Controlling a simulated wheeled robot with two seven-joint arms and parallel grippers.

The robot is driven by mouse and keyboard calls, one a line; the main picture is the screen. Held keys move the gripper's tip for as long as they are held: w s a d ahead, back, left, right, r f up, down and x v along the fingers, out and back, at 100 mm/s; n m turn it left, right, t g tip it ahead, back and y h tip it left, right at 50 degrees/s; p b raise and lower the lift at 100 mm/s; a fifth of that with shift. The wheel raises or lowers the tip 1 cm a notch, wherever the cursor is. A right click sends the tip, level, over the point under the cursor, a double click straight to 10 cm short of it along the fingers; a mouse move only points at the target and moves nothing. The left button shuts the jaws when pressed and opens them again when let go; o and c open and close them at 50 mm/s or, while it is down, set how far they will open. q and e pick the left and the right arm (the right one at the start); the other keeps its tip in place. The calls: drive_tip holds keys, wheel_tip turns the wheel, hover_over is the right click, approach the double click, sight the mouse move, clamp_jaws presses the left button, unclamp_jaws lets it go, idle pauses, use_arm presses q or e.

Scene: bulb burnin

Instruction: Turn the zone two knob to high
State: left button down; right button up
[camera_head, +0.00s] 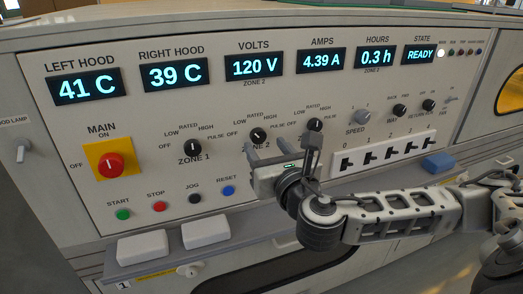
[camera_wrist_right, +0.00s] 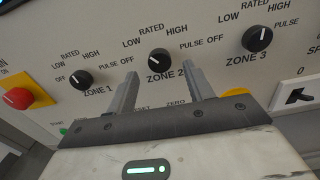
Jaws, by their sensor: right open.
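The zone two knob (camera_head: 258,136) is a black round knob on the panel, below its LOW, RATED and HIGH marks. It also shows in the right wrist view (camera_wrist_right: 160,60), where its white mark points left, toward the OFF side. My right gripper (camera_head: 280,146) is open in front of the panel. In the right wrist view its two fingers (camera_wrist_right: 159,72) stand to the left and right of the zone two knob, with the knob seen between and just beyond the tips. I cannot tell whether the fingers touch it. My left gripper is not in view.
The zone one knob (camera_wrist_right: 81,79) is left of the fingers and the zone three knob (camera_wrist_right: 258,39) is to the right. A red main switch (camera_head: 110,164) sits at the panel's left. Black toggle switches (camera_head: 370,153) lie right of the gripper. A ledge runs below.

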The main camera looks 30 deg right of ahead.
sight(259, 138)
drive_tip(key=shift+x, duration=1.85)
drive_tip(key=shift+r, duration=0.1)
drive_tip(key=c, duration=1)
